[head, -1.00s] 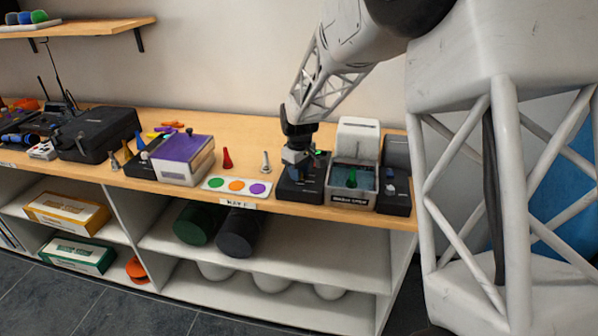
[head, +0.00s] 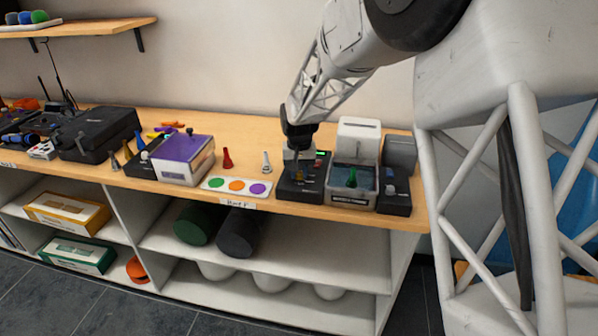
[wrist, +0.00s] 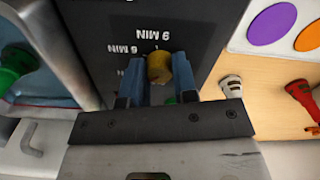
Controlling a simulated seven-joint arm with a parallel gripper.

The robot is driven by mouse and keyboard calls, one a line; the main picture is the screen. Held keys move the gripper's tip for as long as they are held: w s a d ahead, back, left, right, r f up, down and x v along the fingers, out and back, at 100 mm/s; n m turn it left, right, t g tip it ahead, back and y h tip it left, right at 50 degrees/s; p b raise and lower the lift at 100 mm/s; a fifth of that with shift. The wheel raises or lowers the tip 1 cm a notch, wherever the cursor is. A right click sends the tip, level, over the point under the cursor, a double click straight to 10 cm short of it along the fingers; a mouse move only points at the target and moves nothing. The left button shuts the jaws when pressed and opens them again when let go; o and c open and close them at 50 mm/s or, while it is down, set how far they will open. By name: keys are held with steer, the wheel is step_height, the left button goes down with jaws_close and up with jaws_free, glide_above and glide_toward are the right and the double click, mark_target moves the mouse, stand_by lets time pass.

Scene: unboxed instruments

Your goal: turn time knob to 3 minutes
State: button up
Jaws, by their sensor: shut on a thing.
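The black timer box (head: 312,190) stands on the wooden bench, left of the clear-fronted tank. In the wrist view its black panel (wrist: 205,20) carries white print, upside down, reading "9 MIN" and "6 MIN"; other print is partly covered. A round yellow-brown knob (wrist: 159,67) sits on this panel. My gripper (wrist: 157,82) has its blue fingers closed on either side of the knob. In the head view my gripper (head: 299,170) is over the left part of the box. A lit green display shows at the box's back. The knob's pointer is not readable.
The tank (head: 352,183) with a green piece in it stands close on the right. A card with coloured dots (head: 237,186), a red piece (head: 227,158) and a pale piece (head: 266,161) are on the left. A purple-topped box (head: 183,158) is farther left.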

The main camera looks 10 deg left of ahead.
mark_target(299, 173)
steer(key=shift+r+m, duration=0.1)
steer(key=shift+m, duration=0.2)
steer(key=o, duration=0.9)
steer(key=shift+r, duration=3.85)
